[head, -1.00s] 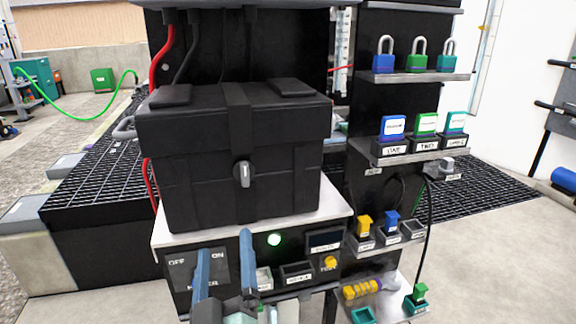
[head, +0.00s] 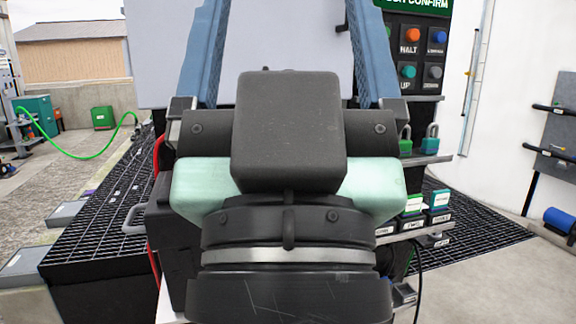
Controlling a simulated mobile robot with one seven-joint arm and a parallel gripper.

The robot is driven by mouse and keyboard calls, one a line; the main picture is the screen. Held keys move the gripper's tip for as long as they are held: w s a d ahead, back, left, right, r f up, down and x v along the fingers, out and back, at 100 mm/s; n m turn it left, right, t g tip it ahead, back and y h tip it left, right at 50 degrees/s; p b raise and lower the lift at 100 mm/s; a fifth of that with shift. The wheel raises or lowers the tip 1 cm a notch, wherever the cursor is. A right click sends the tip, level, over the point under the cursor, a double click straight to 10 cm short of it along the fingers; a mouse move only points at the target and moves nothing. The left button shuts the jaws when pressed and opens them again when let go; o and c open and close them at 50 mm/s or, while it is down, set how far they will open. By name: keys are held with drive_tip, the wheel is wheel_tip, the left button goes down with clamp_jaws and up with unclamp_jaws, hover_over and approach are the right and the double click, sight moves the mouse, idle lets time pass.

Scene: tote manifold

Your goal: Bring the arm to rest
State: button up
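My gripper (head: 288,20) is raised close in front of the head camera, its two long blue fingers pointing up. The fingers are spread wide apart with nothing between them, so it is open and empty. A plain light grey panel (head: 285,45) shows behind the gap between the fingers. The gripper body hides most of the black case and the lower front of the stand.
On the right, a button panel (head: 413,60) stands above shelves with a green padlock (head: 405,140), a teal padlock (head: 431,140) and labelled blocks (head: 438,198). Black grating (head: 85,220) lies left. A white wall (head: 510,120) is at right.

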wheel_tip(320, 180, up, 20)
drive_tip(key=p, duration=1.7)
drive_tip(key=shift+p, duration=0.4)
drive_tip(key=shift+c, duration=0.3)
